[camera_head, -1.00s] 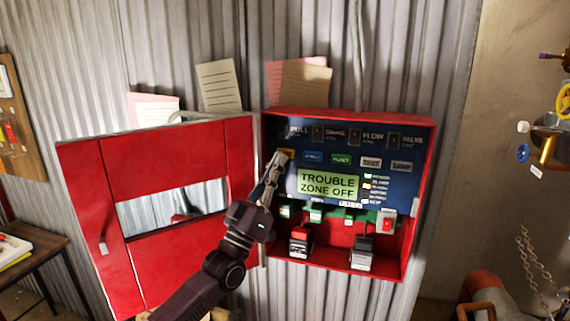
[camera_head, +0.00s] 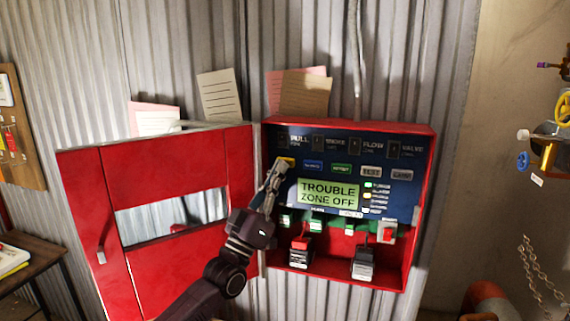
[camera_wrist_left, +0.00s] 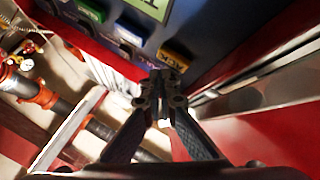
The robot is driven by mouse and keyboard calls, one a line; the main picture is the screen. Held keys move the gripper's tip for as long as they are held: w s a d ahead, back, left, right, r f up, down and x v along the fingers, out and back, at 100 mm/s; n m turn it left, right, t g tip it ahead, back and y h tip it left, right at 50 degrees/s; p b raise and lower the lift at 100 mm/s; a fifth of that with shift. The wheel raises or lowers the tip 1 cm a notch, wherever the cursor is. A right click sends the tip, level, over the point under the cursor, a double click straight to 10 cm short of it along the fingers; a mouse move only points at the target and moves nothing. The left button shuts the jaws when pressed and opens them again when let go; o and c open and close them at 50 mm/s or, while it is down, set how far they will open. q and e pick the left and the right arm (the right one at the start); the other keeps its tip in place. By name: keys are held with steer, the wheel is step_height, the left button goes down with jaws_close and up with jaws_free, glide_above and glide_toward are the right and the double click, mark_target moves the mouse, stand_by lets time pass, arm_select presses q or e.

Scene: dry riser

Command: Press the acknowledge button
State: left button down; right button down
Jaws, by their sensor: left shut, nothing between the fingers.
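The yellow acknowledge button (camera_head: 287,161) is at the left end of the button row on the blue panel, its top part showing above my fingertips. It also shows in the left wrist view (camera_wrist_left: 175,55), with lettering that seems to begin with ACK. My left gripper (camera_head: 279,166) is shut and empty, its fingertips at the lower left of the button. In the left wrist view the fingertips (camera_wrist_left: 160,76) lie just below the button in the picture. I cannot tell whether they touch it. My right gripper is not in view.
The red cabinet (camera_head: 431,175) has its red door (camera_head: 100,178) swung open to the left, close beside my left arm. A blue button (camera_head: 313,165) and a green button (camera_head: 342,169) sit right of the yellow one. The lit display (camera_head: 328,193) reads TROUBLE ZONE OFF.

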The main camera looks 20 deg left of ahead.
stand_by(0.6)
arm_select(q)
steer(key=shift+w+b, duration=0.4)
steer(key=shift+w, duration=0.05)
steer(key=shift+w+b, duration=0.5)
steer(key=shift+b, duration=0.1)
stand_by(0.8)
steer(key=shift+s+p, duration=0.65)
steer(key=shift+s, duration=0.3)
